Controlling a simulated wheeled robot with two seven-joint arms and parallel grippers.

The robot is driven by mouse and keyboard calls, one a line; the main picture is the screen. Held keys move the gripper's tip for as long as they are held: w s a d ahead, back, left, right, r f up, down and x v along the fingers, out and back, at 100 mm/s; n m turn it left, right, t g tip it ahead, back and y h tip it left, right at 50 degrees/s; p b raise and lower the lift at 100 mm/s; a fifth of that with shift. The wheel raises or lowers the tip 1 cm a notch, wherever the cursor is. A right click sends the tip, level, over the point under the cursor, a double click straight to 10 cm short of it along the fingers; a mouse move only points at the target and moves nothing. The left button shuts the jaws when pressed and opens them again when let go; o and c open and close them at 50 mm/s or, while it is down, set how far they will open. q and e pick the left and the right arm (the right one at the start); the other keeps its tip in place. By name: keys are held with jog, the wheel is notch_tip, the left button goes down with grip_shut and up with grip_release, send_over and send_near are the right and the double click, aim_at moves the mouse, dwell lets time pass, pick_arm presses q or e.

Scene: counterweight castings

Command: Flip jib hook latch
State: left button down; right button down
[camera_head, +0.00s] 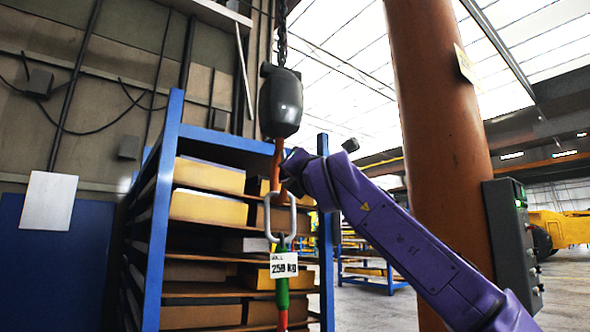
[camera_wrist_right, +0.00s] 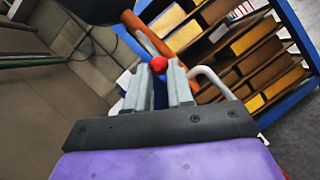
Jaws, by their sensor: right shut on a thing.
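The jib hook (camera_head: 277,160) is orange and hangs below a black hook block (camera_head: 281,102) on a chain. In the right wrist view the hook (camera_wrist_right: 184,37) curves across the top, with a grey latch bar (camera_wrist_right: 151,40) beside it ending at a red knob (camera_wrist_right: 160,63). My right gripper (camera_wrist_right: 162,72) has its two grey fingers shut on the red latch knob. In the head view my purple right arm reaches in from the right, and its gripper (camera_head: 291,170) is at the hook, partly hiding the latch. An oval metal link (camera_head: 268,215) hangs at the hook's lower end.
Below the link is a green fitting (camera_head: 282,298) with a white 250 kg tag (camera_head: 284,265). A blue rack (camera_head: 162,220) with yellow and brown boxes stands behind. A thick orange column (camera_head: 437,110) with a grey control box (camera_head: 511,240) stands at right.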

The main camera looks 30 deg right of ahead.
jog(key=shift+w+f, duration=0.15)
jog(key=shift+f, duration=0.1)
jog(key=c, duration=1.3)
grip_release()
jog(key=o, duration=0.3)
jog(key=shift+w+d, duration=0.1)
jog(key=shift+w, duration=0.15)
jog(key=b+v, duration=0.4)
jog(key=v, duration=0.6)
jog(key=shift+s, duration=0.4)
